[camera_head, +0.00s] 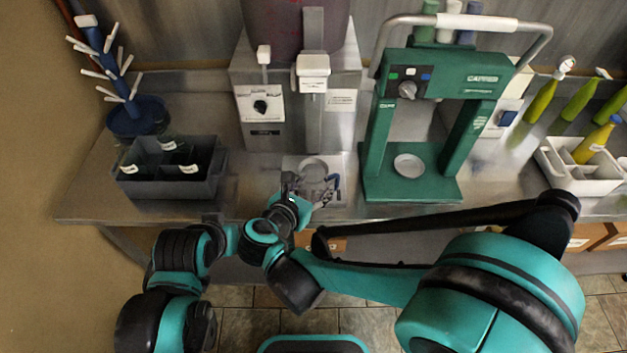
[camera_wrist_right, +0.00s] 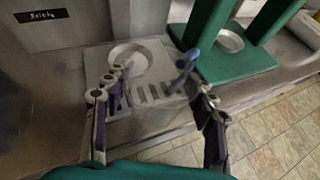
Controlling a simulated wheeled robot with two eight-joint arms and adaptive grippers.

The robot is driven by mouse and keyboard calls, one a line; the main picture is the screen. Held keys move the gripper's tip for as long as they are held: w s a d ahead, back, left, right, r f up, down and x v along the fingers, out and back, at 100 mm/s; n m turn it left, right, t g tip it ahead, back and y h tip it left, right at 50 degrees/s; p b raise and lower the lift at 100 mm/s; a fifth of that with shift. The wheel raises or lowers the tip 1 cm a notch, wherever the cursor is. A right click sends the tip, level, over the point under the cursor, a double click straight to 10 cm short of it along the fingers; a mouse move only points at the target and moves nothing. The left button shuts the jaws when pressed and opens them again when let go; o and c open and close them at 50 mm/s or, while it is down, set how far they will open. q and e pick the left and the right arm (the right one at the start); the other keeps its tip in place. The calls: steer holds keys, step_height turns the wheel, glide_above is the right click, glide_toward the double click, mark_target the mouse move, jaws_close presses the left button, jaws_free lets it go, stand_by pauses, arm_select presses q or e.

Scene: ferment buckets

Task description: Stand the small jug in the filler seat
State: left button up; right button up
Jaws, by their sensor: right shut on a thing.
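My right gripper (camera_head: 311,188) is low over the front of the filler's drip tray. In the right wrist view its two fingers (camera_wrist_right: 154,72) stand apart on either side of the slotted part, shut on the small jug. The jug's outline is hard to make out between them, and I cannot tell whether it touches the tray. The filler seat, a round grey ring (camera_head: 313,168), lies on the tray just beyond the fingers. It also shows in the right wrist view (camera_wrist_right: 128,60). My left arm comes in at the lower left, but its gripper does not show.
The filler tap (camera_head: 312,72) hangs above the seat. A green capper (camera_head: 376,150) stands close on the right. A grey crate (camera_head: 165,187) with dark bottles is on the left, beside a blue drying rack (camera_head: 137,118). A white crate (camera_head: 585,180) is far right.

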steer(key=shift+w, duration=0.55)
steer(key=shift+w+f+b, duration=0.2)
steer(key=shift+w+b, duration=0.15)
steer(key=shift+w, duration=2.6)
steer(key=shift+w+f+b, duration=0.15)
steer(key=shift+w+b, duration=0.15)
steer(key=shift+w, duration=2.6)
steer(key=shift+f+b, duration=0.95)
steer(key=shift+f, duration=0.05)
steer(key=shift+s+f, duration=0.1)
steer(key=shift+c, duration=0.5)
steer(key=shift+f, duration=0.1)
steer(key=o, duration=1.2)
steer(key=shift+o, duration=0.9)
